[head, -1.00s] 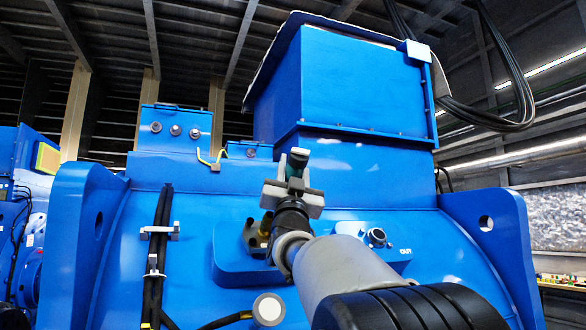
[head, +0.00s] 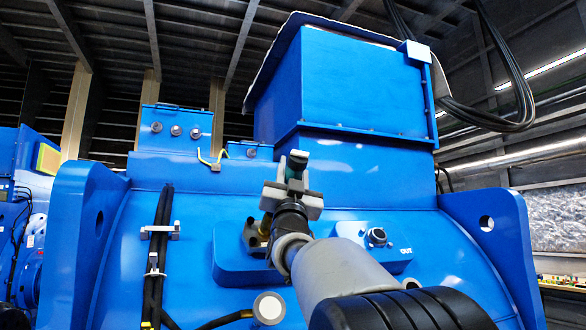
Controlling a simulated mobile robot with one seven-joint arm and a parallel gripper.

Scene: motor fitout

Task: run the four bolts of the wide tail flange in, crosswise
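My gripper (head: 292,197) is in front of the blue motor housing, pointing up and away from the camera. Its grey fingers are closed around a small teal-and-dark tool (head: 295,172) with a pale end that sticks up above them. Behind and left of the gripper, a dark flange fitting (head: 252,237) sits on a raised blue pad (head: 228,262). A brass-coloured piece shows at its edge. My gripper and wrist hide the fitting's right part, so its bolts cannot be made out. The tool looks apart from the fitting, but its depth is hard to judge.
A round port (head: 376,237) marked OUT is right of my wrist. Black cables (head: 157,250) run down the housing at left. A large blue box (head: 350,85) overhangs above. Blue lugs stand at left (head: 75,240) and right (head: 488,245). A round pale cap (head: 268,307) is below.

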